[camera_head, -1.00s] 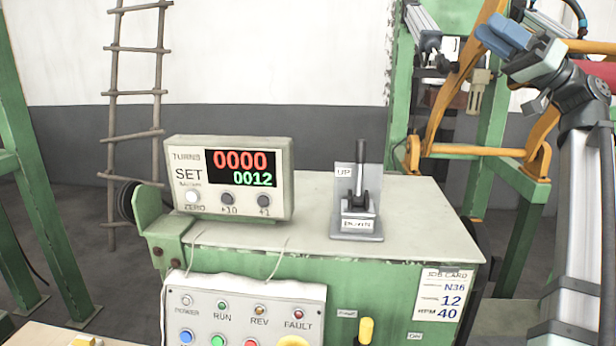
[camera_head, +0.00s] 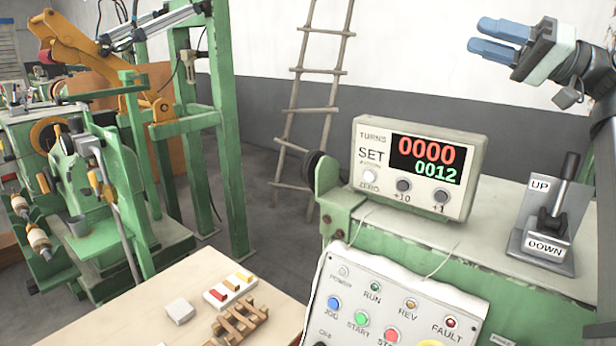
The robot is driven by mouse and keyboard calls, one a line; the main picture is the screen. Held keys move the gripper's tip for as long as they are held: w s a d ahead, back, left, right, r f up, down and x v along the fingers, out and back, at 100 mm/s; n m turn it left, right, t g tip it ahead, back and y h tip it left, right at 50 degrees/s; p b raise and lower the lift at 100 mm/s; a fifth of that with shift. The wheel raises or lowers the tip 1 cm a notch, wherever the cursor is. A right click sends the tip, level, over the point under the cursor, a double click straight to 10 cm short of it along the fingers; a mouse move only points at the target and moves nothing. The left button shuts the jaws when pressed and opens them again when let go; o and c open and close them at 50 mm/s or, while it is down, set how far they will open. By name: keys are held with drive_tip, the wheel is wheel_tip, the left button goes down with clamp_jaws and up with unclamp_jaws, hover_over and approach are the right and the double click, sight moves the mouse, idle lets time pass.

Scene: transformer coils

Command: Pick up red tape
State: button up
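My gripper (camera_head: 477,35) is high at the upper right, far from the tray. Its two blue fingers point left with a gap between them and nothing in it.
A slatted wooden rack (camera_head: 240,322) and a pale block (camera_head: 179,311) sit near the tray on the table (camera_head: 275,312). A control panel (camera_head: 385,310), a turns counter (camera_head: 420,165) and an up-down lever (camera_head: 553,215) stand to the right. A green winding machine (camera_head: 130,235) is at left.

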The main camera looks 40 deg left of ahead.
drive_tip(key=s+a+f+g+h, duration=0.1)
drive_tip(key=s+a+f+h, duration=0.15)
drive_tip(key=s+a, duration=0.5)
drive_tip(key=s+a+f+g+h, duration=0.25)
drive_tip(key=s+a, duration=0.25)
drive_tip(key=a, duration=0.6)
drive_tip(key=s+a+f+g+h, duration=0.1)
drive_tip(key=s+a+f+h, duration=0.15)
drive_tip(key=s+a, duration=0.5)
drive_tip(key=s+a+f+h, duration=0.3)
drive_tip(key=s+a+f, duration=0.4)
drive_tip(key=s, duration=0.5)
drive_tip(key=s+a+f+h, duration=0.4)
drive_tip(key=s+a, duration=0.6)
drive_tip(key=s, duration=0.2)
drive_tip(key=m+t+h, duration=0.5)
drive_tip(key=m+t, duration=0.6)
drive_tip(key=m, duration=0.2)
hover_over(217, 293)
drive_tip(key=d, duration=0.5)
wheel_tip(217, 293, down, 38)
wheel_tip(217, 293, down, 13)
drive_tip(key=shift+a+r, duration=0.1)
drive_tip(key=shift+r, duration=0.1)
drive_tip(key=shift+c, duration=0.4)
